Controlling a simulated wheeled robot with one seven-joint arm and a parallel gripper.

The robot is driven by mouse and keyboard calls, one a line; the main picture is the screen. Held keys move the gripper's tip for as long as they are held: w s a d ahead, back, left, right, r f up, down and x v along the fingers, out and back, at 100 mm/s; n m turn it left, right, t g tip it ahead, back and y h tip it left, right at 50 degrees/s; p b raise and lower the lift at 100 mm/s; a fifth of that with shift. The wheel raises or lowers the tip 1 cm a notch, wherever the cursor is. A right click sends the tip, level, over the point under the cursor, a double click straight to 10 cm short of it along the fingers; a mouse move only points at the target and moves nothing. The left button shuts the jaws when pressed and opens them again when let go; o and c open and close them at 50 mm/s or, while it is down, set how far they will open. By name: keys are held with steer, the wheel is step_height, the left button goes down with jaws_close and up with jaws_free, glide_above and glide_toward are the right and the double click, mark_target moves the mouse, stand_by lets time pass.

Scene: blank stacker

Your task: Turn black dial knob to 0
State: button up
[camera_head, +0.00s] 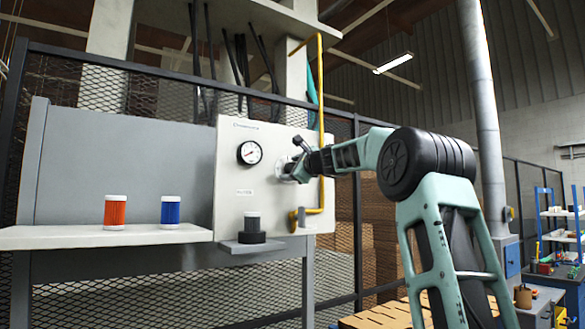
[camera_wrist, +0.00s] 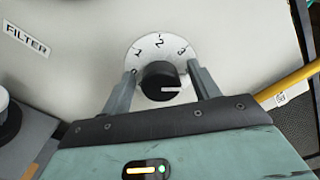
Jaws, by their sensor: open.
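The black dial knob (camera_wrist: 158,76) sits on a round white dial plate (camera_wrist: 160,46) marked 1, 2 and 3 in the wrist view. A pale pointer line on the knob runs toward the picture's right. My gripper (camera_wrist: 162,70) is open, with one finger to the left of the knob and one to the right. The fingertips lie over the plate's edges, and gaps show between them and the knob. In the head view my gripper (camera_head: 291,166) is at the white panel (camera_head: 229,205) and hides the knob.
A pressure gauge (camera_head: 249,153) is on the panel, left of my gripper. A yellow pipe (camera_head: 321,110) runs close by on the right. An orange filter (camera_head: 115,212) and a blue filter (camera_head: 170,211) stand on the shelf (camera_head: 60,238). A dark-based cylinder (camera_head: 252,228) sits below the gauge.

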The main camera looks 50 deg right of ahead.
steer(key=c, duration=1)
steer(key=shift+f+n+b, duration=0.1)
steer(key=shift+n+b, duration=0.2)
steer(key=shift+b, duration=0.05)
